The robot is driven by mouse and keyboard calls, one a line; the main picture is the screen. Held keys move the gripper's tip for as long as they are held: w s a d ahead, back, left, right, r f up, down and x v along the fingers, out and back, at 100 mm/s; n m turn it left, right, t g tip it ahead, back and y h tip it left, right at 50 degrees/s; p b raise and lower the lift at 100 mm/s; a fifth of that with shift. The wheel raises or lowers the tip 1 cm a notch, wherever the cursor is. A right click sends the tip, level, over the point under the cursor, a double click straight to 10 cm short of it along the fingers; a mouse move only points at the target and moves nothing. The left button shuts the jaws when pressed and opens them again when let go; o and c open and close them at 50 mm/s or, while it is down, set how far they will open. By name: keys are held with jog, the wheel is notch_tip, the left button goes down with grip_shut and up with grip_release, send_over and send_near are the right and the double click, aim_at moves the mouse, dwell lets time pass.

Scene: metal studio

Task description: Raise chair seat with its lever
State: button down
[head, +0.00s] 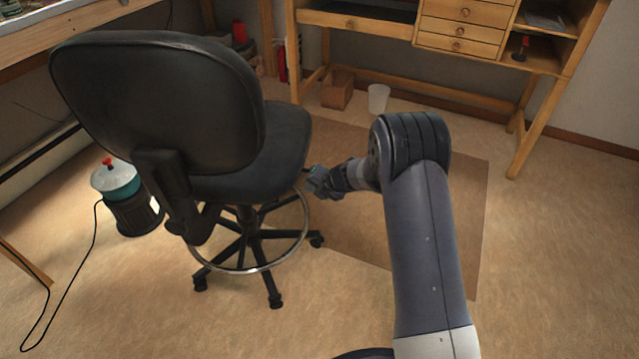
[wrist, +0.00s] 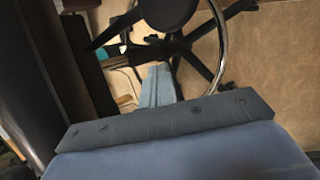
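The black office chair (head: 160,105) stands at left centre with its backrest toward me. Its dark seat (head: 270,150) is above a metal foot ring (head: 262,268) and a black star base. In the wrist view the chair's dark underside fills the left, with the foot ring (wrist: 222,45) and base legs at the top. I cannot make out the seat lever for certain. My gripper (head: 314,180) is beside the seat's right edge, at about the height of its underside. In the wrist view its pale blue fingers (wrist: 157,86) lie together, with nothing visible between them.
A wooden desk (head: 450,55) stands at the back, with a white bin (head: 378,98) and a wooden box (head: 338,90) below. A teal-and-black pot-like object (head: 125,195) with a cord is left of the chair.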

jog(key=p+v, duration=0.3)
jog(key=v, duration=0.7)
jog(key=shift+p, duration=0.3)
jog(key=shift+a, duration=0.1)
jog(key=w+a+f+b, duration=0.3)
jog(key=w+f, duration=0.3)
jog(key=w, duration=0.1)
jog(key=shift+a, duration=0.3)
jog(key=shift+f, duration=0.2)
